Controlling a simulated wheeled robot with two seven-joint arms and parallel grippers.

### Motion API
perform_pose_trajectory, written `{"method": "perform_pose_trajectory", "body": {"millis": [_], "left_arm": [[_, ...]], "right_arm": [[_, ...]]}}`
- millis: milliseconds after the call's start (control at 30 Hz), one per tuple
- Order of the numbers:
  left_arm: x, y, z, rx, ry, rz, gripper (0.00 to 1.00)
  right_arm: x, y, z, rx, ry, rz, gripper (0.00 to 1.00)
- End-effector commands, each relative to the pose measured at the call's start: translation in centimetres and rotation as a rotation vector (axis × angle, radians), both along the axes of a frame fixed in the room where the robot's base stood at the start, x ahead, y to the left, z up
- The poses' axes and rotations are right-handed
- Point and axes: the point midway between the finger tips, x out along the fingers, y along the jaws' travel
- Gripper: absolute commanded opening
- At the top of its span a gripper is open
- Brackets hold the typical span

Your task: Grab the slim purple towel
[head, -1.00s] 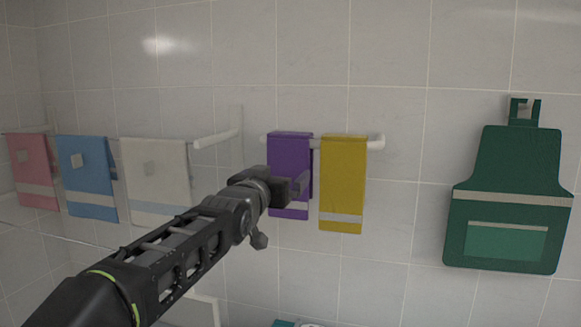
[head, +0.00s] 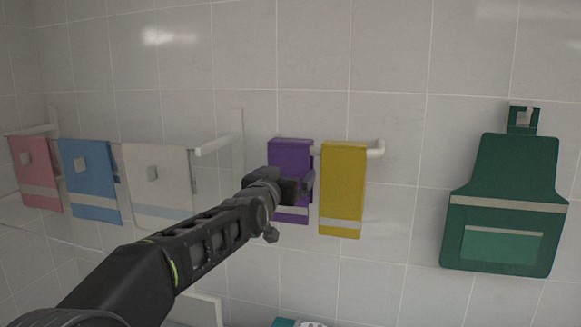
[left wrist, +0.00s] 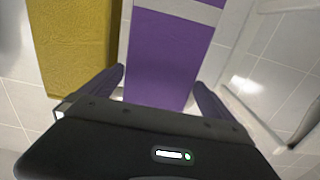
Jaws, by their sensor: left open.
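The slim purple towel (head: 290,154) hangs from a short white wall rail, left of the yellow towel (head: 343,185). It has a pale stripe near its lower edge. My left gripper (head: 306,184) is in front of the purple towel's lower half and hides part of it. In the left wrist view the purple towel (left wrist: 168,58) lies between the two spread fingers of my left gripper (left wrist: 162,92), which is open. The yellow towel (left wrist: 72,45) is beside it, outside the left-hand finger. Contact with the cloth cannot be told. My right gripper is not in view.
Pink (head: 36,172), blue (head: 89,180) and white (head: 157,180) towels hang on another white rail (head: 218,144) at the left. A green apron (head: 506,190) hangs at the right. The tiled wall between the yellow towel and apron is bare.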

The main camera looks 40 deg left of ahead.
Motion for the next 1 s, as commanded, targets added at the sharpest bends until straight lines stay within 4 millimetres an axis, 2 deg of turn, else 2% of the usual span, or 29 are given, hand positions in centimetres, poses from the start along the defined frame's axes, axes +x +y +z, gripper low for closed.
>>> {"method": "perform_pose_trajectory", "body": {"millis": [567,1000], "left_arm": [[0.01,0.0,-0.07,0.001,0.0,0.0,1.0],[0.0,0.0,-0.07,0.0,0.0,0.0,0.66]], "right_arm": [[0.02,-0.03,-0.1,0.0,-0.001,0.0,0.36],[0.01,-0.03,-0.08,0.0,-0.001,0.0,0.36]]}}
